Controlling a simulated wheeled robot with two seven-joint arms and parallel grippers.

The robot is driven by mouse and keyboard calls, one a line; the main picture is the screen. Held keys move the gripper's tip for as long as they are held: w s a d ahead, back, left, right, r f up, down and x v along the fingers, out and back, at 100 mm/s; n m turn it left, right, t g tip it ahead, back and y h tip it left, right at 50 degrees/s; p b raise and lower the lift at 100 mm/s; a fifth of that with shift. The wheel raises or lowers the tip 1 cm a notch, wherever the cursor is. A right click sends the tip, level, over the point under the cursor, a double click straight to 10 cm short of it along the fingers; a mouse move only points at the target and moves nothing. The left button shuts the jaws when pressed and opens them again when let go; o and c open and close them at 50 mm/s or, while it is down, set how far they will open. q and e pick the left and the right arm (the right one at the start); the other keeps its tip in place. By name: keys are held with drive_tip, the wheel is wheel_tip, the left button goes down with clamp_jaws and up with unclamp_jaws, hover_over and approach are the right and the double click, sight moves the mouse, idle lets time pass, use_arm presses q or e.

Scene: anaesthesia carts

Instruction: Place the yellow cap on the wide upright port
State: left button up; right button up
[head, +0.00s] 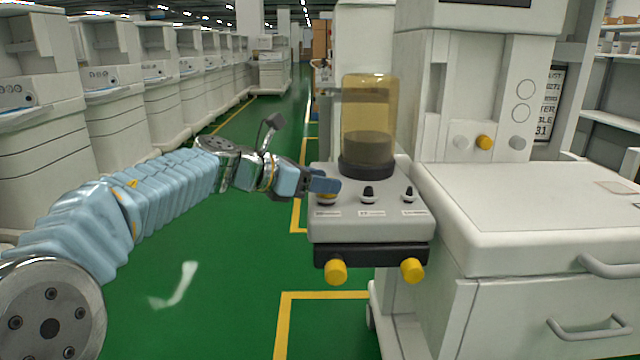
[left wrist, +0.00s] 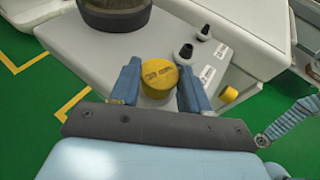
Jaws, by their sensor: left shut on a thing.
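The yellow cap (left wrist: 159,78) sits between the two blue fingers of my left gripper (left wrist: 155,86) in the left wrist view. In the head view, my left gripper (head: 324,184) is shut on it over the left end of the grey block's top (head: 388,221). A strip of the cap (head: 327,194) shows below the fingers. The wide upright port is mostly hidden under the cap and fingers; I cannot tell if the cap is fully seated. Two narrower dark-tipped ports (head: 368,194) (head: 408,195) stand to the right. My right gripper is not in view.
An amber canister (head: 368,112) rises just behind the ports. Two yellow knobs (head: 336,271) (head: 411,270) stick out from the block's front. The white cart (head: 540,200) stands to the right. Green floor is open to the left.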

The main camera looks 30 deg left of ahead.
use_arm(q)
drive_tip(key=o, duration=1)
drive_tip(key=v, duration=1.2)
